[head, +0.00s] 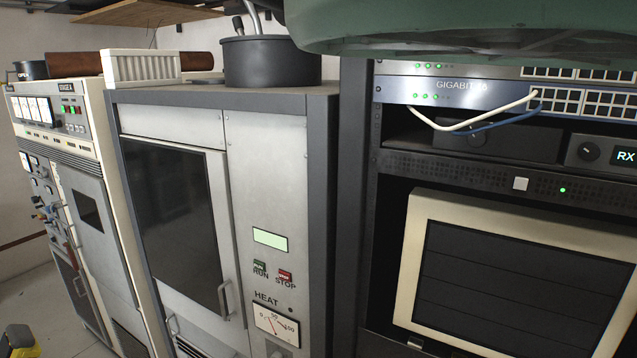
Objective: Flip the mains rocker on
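I cannot make out any switch clearly marked as the mains rocker. The grey cabinet in the middle carries a green RUN button (259,266) and a red STOP button (285,276) below a pale green display (270,239). A HEAT meter (276,325) is under them. A small fitting below the meter is cut off by the bottom edge. My gripper is not in view.
A dark-windowed door (172,215) with a handle fills the grey cabinet's left side. A cream-framed monitor (515,285) stands in the right rack. White and blue cables hang above it. A large green object (450,25) blocks the top right. Floor (45,310) shows at lower left.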

